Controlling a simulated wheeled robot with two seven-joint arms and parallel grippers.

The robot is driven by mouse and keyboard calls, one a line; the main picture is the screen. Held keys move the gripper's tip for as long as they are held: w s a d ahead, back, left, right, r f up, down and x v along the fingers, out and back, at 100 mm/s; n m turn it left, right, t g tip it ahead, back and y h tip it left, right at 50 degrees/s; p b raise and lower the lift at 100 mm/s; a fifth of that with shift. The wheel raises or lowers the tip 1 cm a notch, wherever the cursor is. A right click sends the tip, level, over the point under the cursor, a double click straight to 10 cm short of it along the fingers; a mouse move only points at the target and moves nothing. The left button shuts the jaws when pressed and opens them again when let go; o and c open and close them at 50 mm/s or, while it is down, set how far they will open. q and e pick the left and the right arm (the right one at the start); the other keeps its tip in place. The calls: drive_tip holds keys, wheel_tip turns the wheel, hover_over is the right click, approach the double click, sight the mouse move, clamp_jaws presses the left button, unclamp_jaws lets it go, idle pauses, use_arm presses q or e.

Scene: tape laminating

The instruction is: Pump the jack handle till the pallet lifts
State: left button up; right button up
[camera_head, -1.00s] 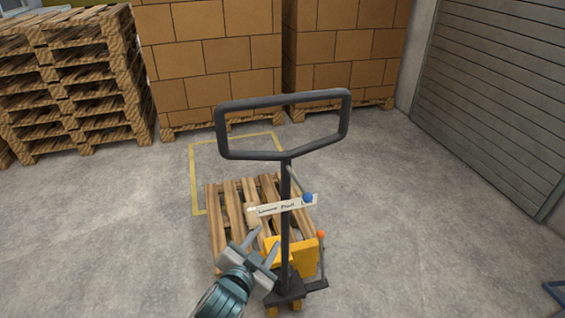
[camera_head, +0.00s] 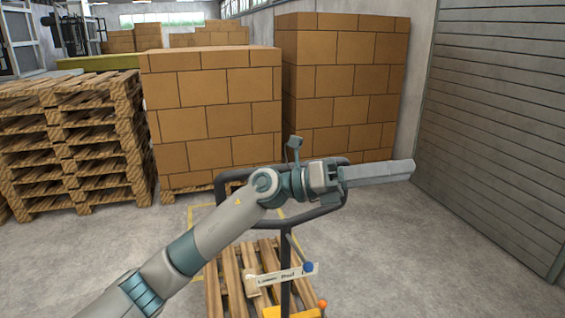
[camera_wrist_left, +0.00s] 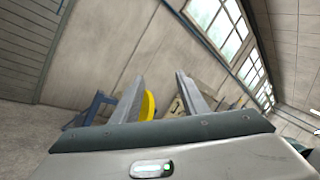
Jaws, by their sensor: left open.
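The jack's dark loop handle (camera_head: 250,221) stands upright on its dark post (camera_head: 286,248). My left arm crosses in front of the loop and hides part of its top bar. My left gripper (camera_head: 411,170) points right, past the loop's right side; its fingers look edge-on here. In the left wrist view its two fingers (camera_wrist_left: 160,77) are apart with nothing between them. I cannot tell whether the arm touches the handle. The wooden pallet (camera_head: 229,285) lies low behind the post. My right gripper is not in view.
An orange knob (camera_head: 323,304) is lower right. Stacked cartons (camera_head: 215,110) and stacked pallets (camera_head: 65,150) stand behind. A shutter (camera_head: 490,120) is at right; the floor before it is clear.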

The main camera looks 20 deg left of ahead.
use_arm(q)
drive_tip(key=w+a+r+m+y, duration=0.1)
drive_tip(key=w+a+m+y, duration=0.45)
drive_tip(key=a+y, duration=0.6)
drive_tip(key=a+r+y, duration=0.2)
drive_tip(key=a, duration=0.3)
drive_tip(key=a+r+n+t+y, duration=0.1)
drive_tip(key=a+r+y, duration=0.1)
drive_tip(key=a, duration=0.4)
drive_tip(key=w+a+r+n+y, duration=0.1)
drive_tip(key=a+r+y, duration=0.1)
drive_tip(key=a, duration=0.4)
drive_tip(key=shift+r+t+y, duration=0.3)
drive_tip(key=shift+r+y, duration=0.05)
drive_tip(key=shift+r, duration=0.5)
drive_tip(key=shift+f+n, duration=0.15)
drive_tip(key=shift+n, duration=0.1)
